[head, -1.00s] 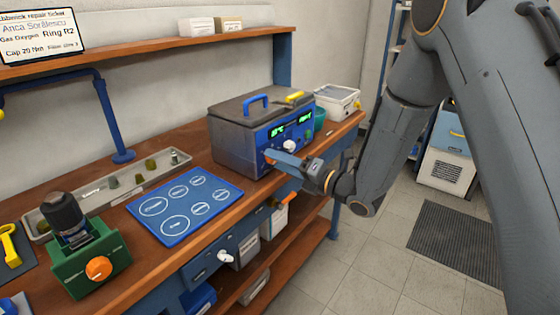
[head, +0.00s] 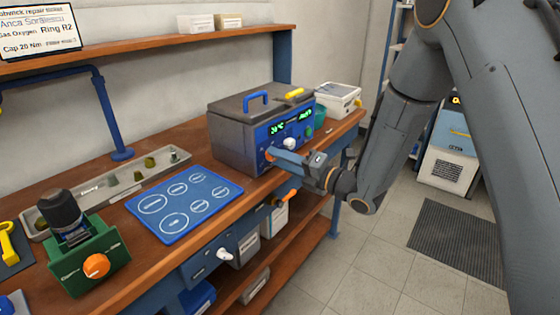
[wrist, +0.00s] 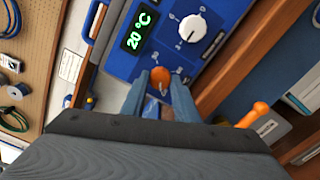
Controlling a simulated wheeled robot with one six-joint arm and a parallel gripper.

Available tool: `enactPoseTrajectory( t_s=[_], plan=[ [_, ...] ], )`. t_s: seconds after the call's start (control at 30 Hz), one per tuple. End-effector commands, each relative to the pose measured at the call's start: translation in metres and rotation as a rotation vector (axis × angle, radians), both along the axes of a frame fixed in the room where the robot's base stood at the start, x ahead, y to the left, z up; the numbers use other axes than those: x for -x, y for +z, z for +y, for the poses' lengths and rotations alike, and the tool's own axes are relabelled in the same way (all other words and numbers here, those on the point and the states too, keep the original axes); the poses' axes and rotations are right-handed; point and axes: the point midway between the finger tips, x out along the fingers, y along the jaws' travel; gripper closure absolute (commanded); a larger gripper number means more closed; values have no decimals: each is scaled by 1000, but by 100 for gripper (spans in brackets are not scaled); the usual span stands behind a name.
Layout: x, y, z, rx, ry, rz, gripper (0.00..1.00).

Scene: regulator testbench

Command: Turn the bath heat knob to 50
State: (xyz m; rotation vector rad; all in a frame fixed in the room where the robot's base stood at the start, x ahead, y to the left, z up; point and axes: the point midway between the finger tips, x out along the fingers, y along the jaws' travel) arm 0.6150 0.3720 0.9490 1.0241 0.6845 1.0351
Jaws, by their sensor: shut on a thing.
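The bath (head: 238,147) is a grey lidded box with a blue front panel, standing on the bench. Its panel has two green displays, and one (wrist: 139,31) reads 20 °C in the wrist view. A white knob (head: 289,143) with marks around it also shows in the wrist view (wrist: 191,28). An orange knob (wrist: 160,75) sits below the 20 °C display. My gripper (head: 273,154) is at the panel, its fingers shut on the orange knob. The fingers partly hide this knob. Its scale is too small or hidden to read.
A blue mat (head: 186,203) with white circles lies left of the bath. A green fixture (head: 88,262) with an orange knob stands at the front left. A white container (head: 338,98) stands behind the bath to the right. An orange handle (head: 289,195) projects below the bench edge.

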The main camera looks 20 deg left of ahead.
Motion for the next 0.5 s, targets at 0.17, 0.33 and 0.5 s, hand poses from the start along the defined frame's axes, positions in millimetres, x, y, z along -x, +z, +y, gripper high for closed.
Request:
enactPoseTrajectory(
  t_s=[0.17,0.33,0.5],
  plan=[
    [0,-1,0,-60,0,146,95],
    [0,-1,0,-122,0,296,95],
    [0,0,0,-184,0,446,95]
  ],
)
